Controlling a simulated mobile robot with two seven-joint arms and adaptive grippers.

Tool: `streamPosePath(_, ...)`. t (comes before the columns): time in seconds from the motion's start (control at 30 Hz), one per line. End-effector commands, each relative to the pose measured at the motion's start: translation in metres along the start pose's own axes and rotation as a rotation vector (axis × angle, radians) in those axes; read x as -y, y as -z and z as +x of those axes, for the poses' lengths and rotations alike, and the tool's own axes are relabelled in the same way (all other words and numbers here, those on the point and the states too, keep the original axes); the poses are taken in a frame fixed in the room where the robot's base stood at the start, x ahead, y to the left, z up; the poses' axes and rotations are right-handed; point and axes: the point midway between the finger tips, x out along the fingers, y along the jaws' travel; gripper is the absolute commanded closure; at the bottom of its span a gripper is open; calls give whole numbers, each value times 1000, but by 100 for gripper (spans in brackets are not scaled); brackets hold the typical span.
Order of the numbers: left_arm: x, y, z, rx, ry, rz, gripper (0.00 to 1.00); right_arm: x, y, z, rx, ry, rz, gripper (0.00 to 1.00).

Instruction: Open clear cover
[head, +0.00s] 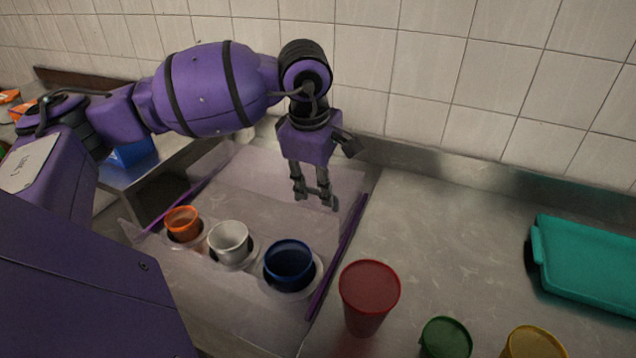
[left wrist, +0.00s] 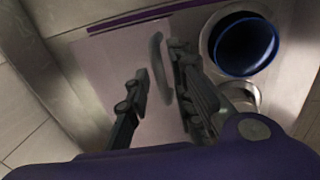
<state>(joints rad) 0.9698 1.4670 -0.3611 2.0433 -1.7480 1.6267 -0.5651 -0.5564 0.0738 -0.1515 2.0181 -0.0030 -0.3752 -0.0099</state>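The clear cover (head: 245,185) is a pale see-through panel over the steel counter unit, between two purple side strips. I cannot tell from its faint edges how far it reaches over the cups. My left gripper (head: 314,196) points down over its right part. In the left wrist view, the left gripper (left wrist: 157,97) has its two fingers apart. A grey curved handle (left wrist: 160,68) shows between them, close to the right finger, over the pale cover (left wrist: 113,62). I cannot tell whether a finger touches it. My right gripper is not in view.
An orange cup (head: 183,222), a white cup (head: 228,240) and a blue cup (head: 289,262) sit in the unit's holes. Red (head: 369,286), green (head: 446,338) and yellow (head: 533,343) cups stand right of it. A teal tray (head: 590,266) lies far right. A tiled wall is behind.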

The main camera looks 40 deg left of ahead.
Motion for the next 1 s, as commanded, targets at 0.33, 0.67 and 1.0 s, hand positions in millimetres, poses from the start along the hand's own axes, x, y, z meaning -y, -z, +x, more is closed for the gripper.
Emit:
streamPosePath(0.33,0,0,-2,-1,-1,0,72,-1,1,0,-3,0,-3,60)
streamPosePath(0.67,-1,0,-57,0,-7,0,72,0,1,0,-2,1,-2,60)
streamPosePath(1.0,0,0,-113,0,-2,0,72,0,1,1,-2,1,-1,60)
